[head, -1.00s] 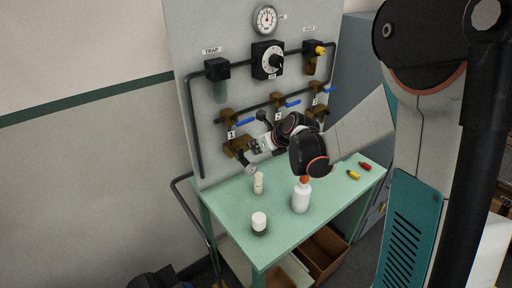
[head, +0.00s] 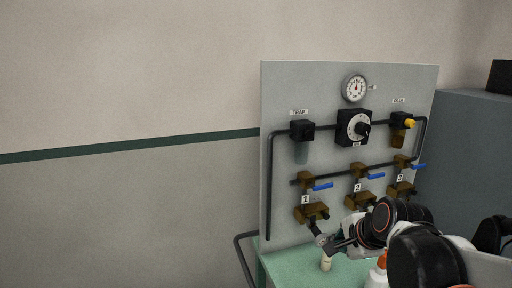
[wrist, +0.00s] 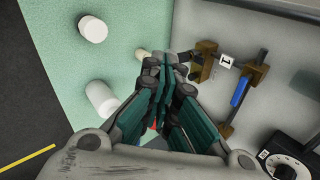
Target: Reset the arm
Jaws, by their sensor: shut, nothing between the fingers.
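My gripper (head: 332,243) is in front of the grey valve panel (head: 345,85), close to the brass block under valve 1 (head: 310,212). In the wrist view my gripper (wrist: 167,62) has its dark green fingers closed together with nothing between them. The wrist view also shows the valve marked 1 (wrist: 225,61) with its blue handle (wrist: 240,91) just right of the fingertips. I cannot tell whether the fingertips touch anything.
The green table (wrist: 60,15) holds a white-capped jar (wrist: 92,29), a white bottle (wrist: 101,97) and a small cream bottle (head: 326,263). The panel carries a gauge (head: 355,88), a regulator dial (head: 354,127) and blue-handled valves. A grey cabinet (head: 465,150) stands right.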

